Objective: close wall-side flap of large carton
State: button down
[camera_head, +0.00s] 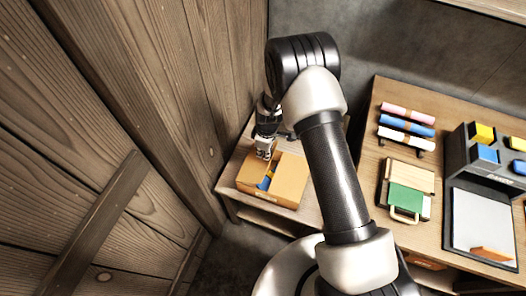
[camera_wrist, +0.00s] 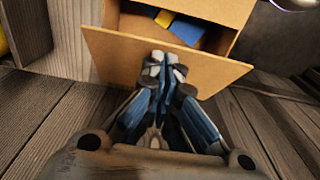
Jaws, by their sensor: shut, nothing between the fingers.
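The large carton (camera_head: 273,197) is a tan cardboard box on a low wooden table beside the plank wall. Its top is partly open, and blue and yellow contents (camera_head: 266,180) show inside. In the wrist view the carton (camera_wrist: 218,10) is at the top, with one flap (camera_wrist: 115,58) standing open outward toward the camera. I cannot tell for sure whether this is the wall-side flap. My gripper (camera_head: 264,154) is above the carton's far left edge. In the wrist view my gripper (camera_wrist: 165,62) is shut and empty, its fingertips overlapping that flap; contact cannot be told.
The plank wall (camera_head: 170,90) rises close on the left. A narrow floor gap (camera_head: 235,250) lies in front of the low table.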

jog(key=shift+d+f, duration=0.1)
jog(key=shift+s+d+f+b, duration=0.1)
jog(key=shift+d+f+b, duration=0.1)
jog(key=shift+b, duration=0.2)
jog(key=shift+s+d+f+b, duration=0.15)
jog(key=shift+d+f+b, duration=0.4)
jog(key=shift+b, duration=0.25)
jog(key=shift+s+d+f+b, duration=0.15)
jog(key=shift+d+f+b, duration=0.15)
jog(key=shift+f+b, duration=0.4)
jog(key=shift+s+d+f+b, duration=0.1)
jog(key=shift+d+f+b, duration=0.25)
jog(key=shift+f+b, duration=0.3)
jog(key=shift+s+d+f+b, duration=0.15)
jog(key=shift+d+f+b, duration=0.15)
jog(key=shift+f+b, duration=0.4)
jog(key=shift+r, duration=0.2)
